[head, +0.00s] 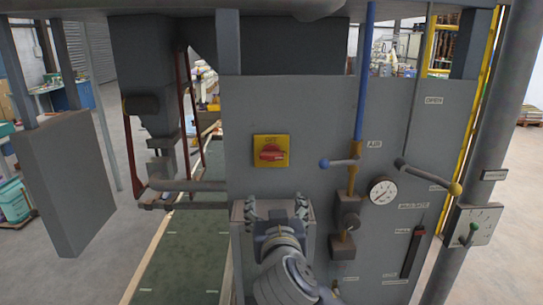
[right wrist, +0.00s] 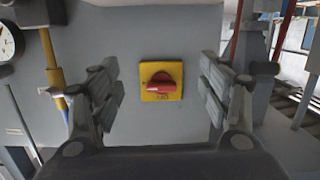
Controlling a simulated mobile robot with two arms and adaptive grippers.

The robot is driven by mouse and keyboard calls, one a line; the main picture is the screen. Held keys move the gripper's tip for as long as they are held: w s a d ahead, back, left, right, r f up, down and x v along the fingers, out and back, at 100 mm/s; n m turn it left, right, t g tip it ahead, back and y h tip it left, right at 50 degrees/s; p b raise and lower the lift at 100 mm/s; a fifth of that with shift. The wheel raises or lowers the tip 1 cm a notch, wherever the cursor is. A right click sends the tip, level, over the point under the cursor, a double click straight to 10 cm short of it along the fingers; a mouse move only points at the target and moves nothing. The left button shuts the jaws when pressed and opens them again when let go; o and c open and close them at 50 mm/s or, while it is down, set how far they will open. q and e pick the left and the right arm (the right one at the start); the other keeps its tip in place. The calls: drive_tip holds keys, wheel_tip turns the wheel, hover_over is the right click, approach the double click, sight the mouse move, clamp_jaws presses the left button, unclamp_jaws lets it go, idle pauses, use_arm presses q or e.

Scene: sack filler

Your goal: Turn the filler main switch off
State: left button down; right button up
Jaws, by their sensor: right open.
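The filler main switch is a red rotary knob (head: 271,152) on a yellow square plate (head: 262,160), fixed to the grey front panel of the filler (head: 330,120). In the right wrist view the red knob (right wrist: 160,85) lies about level and sits between my fingers in the picture. My right gripper (head: 277,209) is open and empty, below the switch in the head view. In the right wrist view its fingers (right wrist: 160,95) stand wide apart on either side of the plate, not touching the knob. My left gripper is not in view.
Right of the switch are a blue-handled air valve (head: 340,163), a pressure gauge (head: 383,191) and a yellow-tipped lever (head: 430,177). A post with a green-knobbed control box (head: 472,226) stands at the right. A green conveyor belt (head: 180,255) runs at the lower left.

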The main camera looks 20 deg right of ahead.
drive_tip(key=t, duration=0.2)
approach(272, 158)
drive_tip(key=p, duration=0.1)
drive_tip(key=shift+m+h, duration=0.4)
drive_tip(key=p+x, duration=0.2)
drive_tip(key=x, duration=0.2)
drive_tip(key=p+x, duration=0.2)
drive_tip(key=x, duration=0.2)
drive_tip(key=shift+w+a, duration=0.15)
drive_tip(key=shift+w, duration=0.15)
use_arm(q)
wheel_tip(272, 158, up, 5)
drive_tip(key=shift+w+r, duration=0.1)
use_arm(e)
drive_tip(key=shift+w, duration=0.4)
drive_tip(key=shift+f, duration=0.1)
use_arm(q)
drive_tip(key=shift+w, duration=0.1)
use_arm(e)
drive_tip(key=c, duration=1.1)
